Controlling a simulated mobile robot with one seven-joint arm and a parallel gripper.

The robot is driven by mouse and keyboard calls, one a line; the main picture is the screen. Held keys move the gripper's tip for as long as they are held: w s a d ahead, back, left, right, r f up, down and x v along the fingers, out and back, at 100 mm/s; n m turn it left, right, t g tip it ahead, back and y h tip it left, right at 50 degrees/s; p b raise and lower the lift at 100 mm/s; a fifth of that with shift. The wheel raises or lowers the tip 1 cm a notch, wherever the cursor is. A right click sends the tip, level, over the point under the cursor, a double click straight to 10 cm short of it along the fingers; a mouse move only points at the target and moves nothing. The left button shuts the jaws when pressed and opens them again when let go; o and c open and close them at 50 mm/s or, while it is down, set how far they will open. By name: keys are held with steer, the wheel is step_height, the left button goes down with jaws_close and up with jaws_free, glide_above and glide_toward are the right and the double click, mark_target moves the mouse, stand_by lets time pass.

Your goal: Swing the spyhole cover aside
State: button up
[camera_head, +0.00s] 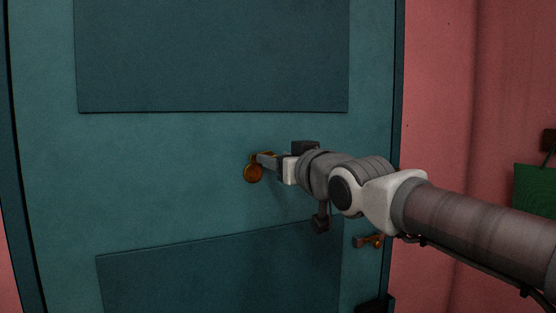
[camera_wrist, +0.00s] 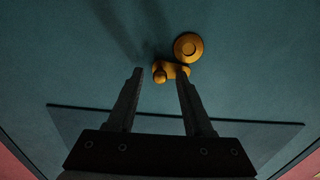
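The spyhole cover and fitting is brass-coloured on the teal door (camera_head: 170,180). In the head view its round disc (camera_head: 253,172) sits just below and left of my gripper (camera_head: 264,160). In the wrist view the ringed disc (camera_wrist: 188,46) lies beyond the fingertips, with a short brass arm and small knob (camera_wrist: 161,76) beside it. My gripper (camera_wrist: 160,76) is open; its fingers stand apart, with the knob in line with the gap between them. I cannot tell whether a fingertip touches the brass. No peephole lens can be made out separately from the disc.
A brass door handle (camera_head: 369,241) is at the door's lower right. The door has an upper panel (camera_head: 210,55) and a lower panel (camera_head: 220,275). A pink wall (camera_head: 435,100) and a green object (camera_head: 535,188) are to the right.

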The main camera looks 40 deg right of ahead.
steer(key=b+v, duration=0.3)
steer(key=v, duration=1.4)
steer(key=shift+s+a, duration=0.15)
steer(key=shift+s, duration=0.05)
